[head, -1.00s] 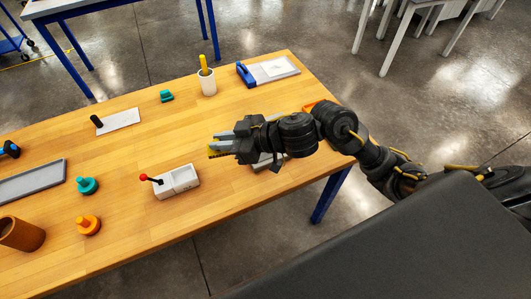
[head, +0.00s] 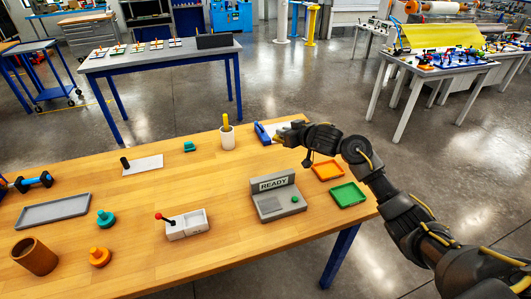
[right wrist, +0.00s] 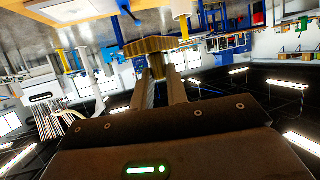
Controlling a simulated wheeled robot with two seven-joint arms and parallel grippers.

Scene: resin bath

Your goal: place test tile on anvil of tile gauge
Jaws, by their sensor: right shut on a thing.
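My right gripper (head: 279,137) is over the far right part of the table, in front of the blue-handled item. In the right wrist view its two fingers (right wrist: 160,78) are shut on a mustard-yellow piece (right wrist: 146,45), which looks like the test tile. In the head view this piece is too small to make out clearly. My left gripper is not in view.
A white block (head: 187,226) with a red-knobbed lever stands left of the grey device. Orange (head: 327,171) and green (head: 347,195) trays lie to its right. A white cup (head: 227,139), teal (head: 105,218) and orange (head: 99,257) knobs and a grey tray (head: 53,211) stand farther left.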

